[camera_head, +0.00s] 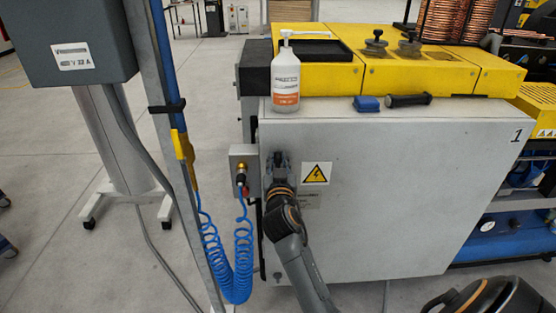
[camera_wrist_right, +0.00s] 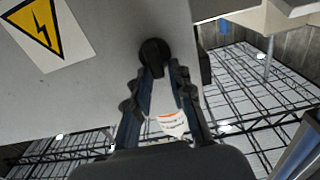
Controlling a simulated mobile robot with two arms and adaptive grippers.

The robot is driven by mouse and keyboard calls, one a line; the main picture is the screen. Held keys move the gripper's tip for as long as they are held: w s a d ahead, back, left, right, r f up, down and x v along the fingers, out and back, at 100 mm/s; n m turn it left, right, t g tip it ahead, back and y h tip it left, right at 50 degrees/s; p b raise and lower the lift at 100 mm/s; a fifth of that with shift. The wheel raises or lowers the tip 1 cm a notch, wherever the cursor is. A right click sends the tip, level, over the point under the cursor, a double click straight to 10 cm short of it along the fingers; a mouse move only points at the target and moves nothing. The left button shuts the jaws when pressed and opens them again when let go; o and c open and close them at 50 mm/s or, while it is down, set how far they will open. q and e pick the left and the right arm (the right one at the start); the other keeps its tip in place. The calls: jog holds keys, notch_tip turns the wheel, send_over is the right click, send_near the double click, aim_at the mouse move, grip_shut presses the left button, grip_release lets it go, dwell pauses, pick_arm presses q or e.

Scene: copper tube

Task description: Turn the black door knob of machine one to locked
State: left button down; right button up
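Machine one (camera_head: 400,190) is a grey cabinet with a yellow top and a "1" on its front. My right gripper (camera_head: 279,160) is at the upper left of this front, left of the yellow warning sign (camera_head: 316,173), and hides the knob in the head view. In the right wrist view the black door knob (camera_wrist_right: 153,50) sits on the grey panel. The right gripper's fingers (camera_wrist_right: 158,72) are apart, one on each side of the knob's end. I cannot tell whether they touch it. The knob's setting is not readable. My left gripper is not in view.
A white bottle (camera_head: 286,80), a blue block (camera_head: 367,104) and a black-handled tool (camera_head: 408,100) are on top of the machine.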

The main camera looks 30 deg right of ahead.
grip_shut()
jog(key=n, duration=0.2)
jog(key=n+p, duration=0.1)
jog(key=shift+w+a+n, duration=0.15)
jog(key=shift+a+n, duration=0.1)
jog(key=shift+n, duration=0.15)
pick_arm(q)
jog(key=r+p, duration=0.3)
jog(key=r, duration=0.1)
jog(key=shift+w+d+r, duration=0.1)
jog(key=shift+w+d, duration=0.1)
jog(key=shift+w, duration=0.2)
pick_arm(e)
jog(key=n, duration=0.4)
jog(key=f+n, duration=0.1)
jog(key=n, duration=0.4)
jog(key=a+n, duration=0.1)
jog(key=n, duration=0.3)
jog(key=shift+w+f+n, duration=0.25)
jog(key=shift+w+n, duration=0.1)
jog(key=shift+n, duration=0.35)
